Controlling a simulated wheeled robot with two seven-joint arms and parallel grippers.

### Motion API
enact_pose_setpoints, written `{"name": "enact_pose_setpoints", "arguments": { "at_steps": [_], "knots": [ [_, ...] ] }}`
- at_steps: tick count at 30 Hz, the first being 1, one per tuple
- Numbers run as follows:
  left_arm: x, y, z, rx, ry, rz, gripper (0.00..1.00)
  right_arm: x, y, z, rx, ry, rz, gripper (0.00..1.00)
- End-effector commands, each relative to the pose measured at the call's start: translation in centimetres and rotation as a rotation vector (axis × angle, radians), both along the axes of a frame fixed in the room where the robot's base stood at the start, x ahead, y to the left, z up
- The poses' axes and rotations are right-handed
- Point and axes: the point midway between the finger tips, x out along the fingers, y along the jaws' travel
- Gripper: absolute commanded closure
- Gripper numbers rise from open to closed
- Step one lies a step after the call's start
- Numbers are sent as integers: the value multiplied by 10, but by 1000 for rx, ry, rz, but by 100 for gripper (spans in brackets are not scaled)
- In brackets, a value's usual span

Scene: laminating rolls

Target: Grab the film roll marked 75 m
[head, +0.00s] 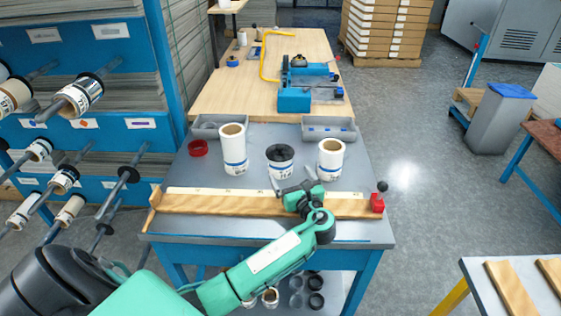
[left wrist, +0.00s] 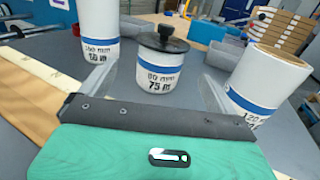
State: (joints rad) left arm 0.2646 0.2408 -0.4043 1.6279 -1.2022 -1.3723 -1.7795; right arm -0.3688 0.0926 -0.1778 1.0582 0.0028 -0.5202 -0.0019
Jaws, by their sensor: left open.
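The film roll marked 75 m (left wrist: 160,75) is white with a blue band and a black knobbed cap. It stands upright between two taller rolls; in the head view it is the short one in the middle (head: 281,168). My left gripper (head: 291,183) is open just in front of it. In the left wrist view its two fingers (left wrist: 157,88) reach toward either side of the roll, with the roll beyond or between them; I cannot tell how far in. My right gripper is not in view.
A taller roll marked 50 m (left wrist: 98,40) stands left, and another tall roll (head: 330,158) stands right, both close to the fingers. A wooden ruler board (head: 220,204) runs along the table front. Grey trays (head: 327,129) and a red ring (head: 198,148) lie behind.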

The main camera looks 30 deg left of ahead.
Motion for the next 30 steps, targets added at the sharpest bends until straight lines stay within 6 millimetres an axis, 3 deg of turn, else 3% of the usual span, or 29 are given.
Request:
{"name": "enact_pose_setpoints", "arguments": {
  "at_steps": [3,12,21,29,30],
  "knots": [
    [12,18,1,3,0,1,6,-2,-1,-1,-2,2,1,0],
    [28,38,2,1,0,1,6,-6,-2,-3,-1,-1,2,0],
    [53,69,3,1,2,1,6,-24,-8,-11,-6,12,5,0],
    [55,71,3,0,0,0,6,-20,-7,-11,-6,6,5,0],
    [55,71,3,0,0,0,10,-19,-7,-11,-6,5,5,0]
  ]
}}
